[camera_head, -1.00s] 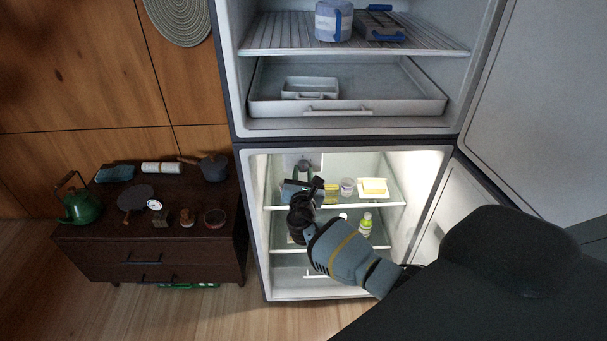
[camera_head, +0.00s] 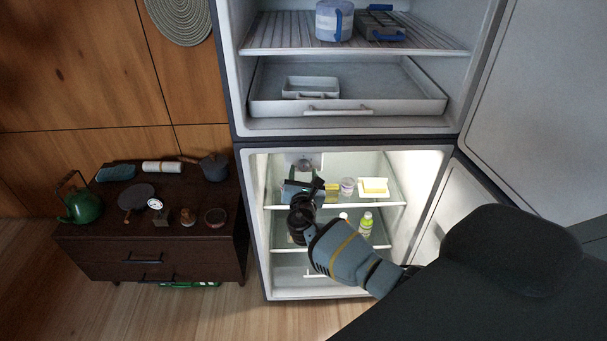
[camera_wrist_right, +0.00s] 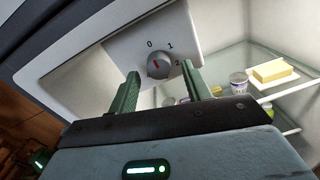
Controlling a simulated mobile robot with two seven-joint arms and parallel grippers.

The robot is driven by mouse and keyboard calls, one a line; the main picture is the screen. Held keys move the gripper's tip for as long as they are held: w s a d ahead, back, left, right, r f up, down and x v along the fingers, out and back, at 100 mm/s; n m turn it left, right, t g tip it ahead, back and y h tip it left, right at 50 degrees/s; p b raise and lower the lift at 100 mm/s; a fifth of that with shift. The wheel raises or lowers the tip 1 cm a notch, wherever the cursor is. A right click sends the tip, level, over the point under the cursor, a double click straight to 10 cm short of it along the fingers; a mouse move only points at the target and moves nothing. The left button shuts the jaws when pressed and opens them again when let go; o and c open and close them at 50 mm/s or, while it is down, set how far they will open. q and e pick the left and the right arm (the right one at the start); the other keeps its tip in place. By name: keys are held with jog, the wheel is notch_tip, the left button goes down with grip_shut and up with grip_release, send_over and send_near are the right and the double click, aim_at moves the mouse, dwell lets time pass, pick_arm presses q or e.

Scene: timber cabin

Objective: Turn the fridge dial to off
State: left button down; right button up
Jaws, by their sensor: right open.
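The grey fridge dial (camera_wrist_right: 158,65) sits on a white panel in the right wrist view, with 0, 1 and 2 printed around it. In the head view the dial (camera_head: 304,166) is small, on the back wall of the lit lower fridge compartment (camera_head: 257,225). My right gripper (camera_wrist_right: 160,74) is open, its green fingers apart on either side of the dial's lower part in the picture. I cannot tell whether they touch it. The right gripper (camera_head: 317,187) also shows in the head view. My left gripper is not in view.
Glass shelves hold a yellow block on a white dish (camera_head: 373,186), a small tub (camera_head: 347,187) and a green bottle (camera_head: 366,223). The open fridge door (camera_head: 468,200) stands at the right. A dark cabinet (camera_head: 150,245) with several kitchen items stands at the left.

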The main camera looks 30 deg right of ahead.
jog(key=p+v, duration=0.1)
jog(key=v, duration=0.6)
jog(key=shift+s+a, duration=0.15)
jog(key=shift+s, duration=0.05)
jog(key=s+a+f+m+g+y, duration=0.25)
jog(key=s+a+f+m, duration=0.2)
jog(key=s+f, duration=0.35)
jog(key=s+a+f+m+g+y, duration=0.25)
jog(key=s+f+m+y, duration=0.2)
jog(key=s+f, duration=0.45)
jog(key=s+a+m+y, duration=0.2)
jog(key=s+a+m, duration=0.2)
jog(key=s+m, duration=0.4)
jog(key=s+a+m+g+y, duration=0.1)
jog(key=s+a+m+y, duration=0.2)
jog(key=s+m, duration=0.5)
jog(key=s+a, duration=0.1)
jog(key=s, duration=0.5)
jog(key=shift+s, duration=0.25)
